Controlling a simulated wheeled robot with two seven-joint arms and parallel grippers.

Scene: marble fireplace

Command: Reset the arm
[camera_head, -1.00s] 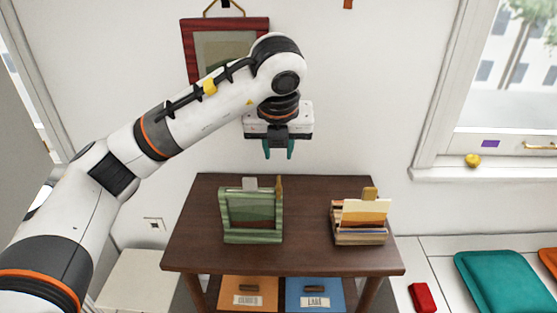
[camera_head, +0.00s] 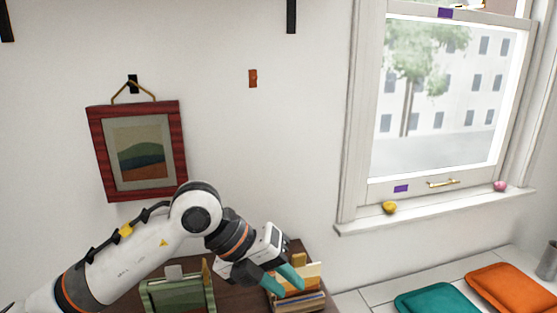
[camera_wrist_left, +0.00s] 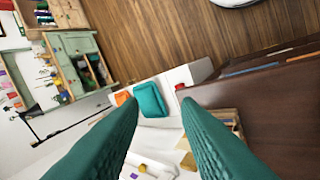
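My left arm reaches in from the lower left in the head view. Its gripper (camera_head: 285,281) is tilted down and to the right, in front of the wooden letter holder (camera_head: 304,299) on the dark brown table (camera_head: 238,299); I cannot tell whether they touch. In the left wrist view the two teal fingers (camera_wrist_left: 160,120) stand wide apart with nothing between them. The letter holder (camera_wrist_left: 228,122) shows beyond the right finger. My right gripper is in neither view.
A green frame (camera_head: 178,297) stands on the table left of the gripper. A red-framed picture (camera_head: 138,150) hangs on the wall. A window with a yellow object (camera_head: 389,207) on its sill is at right, above teal (camera_head: 438,302) and orange (camera_head: 515,289) cushions.

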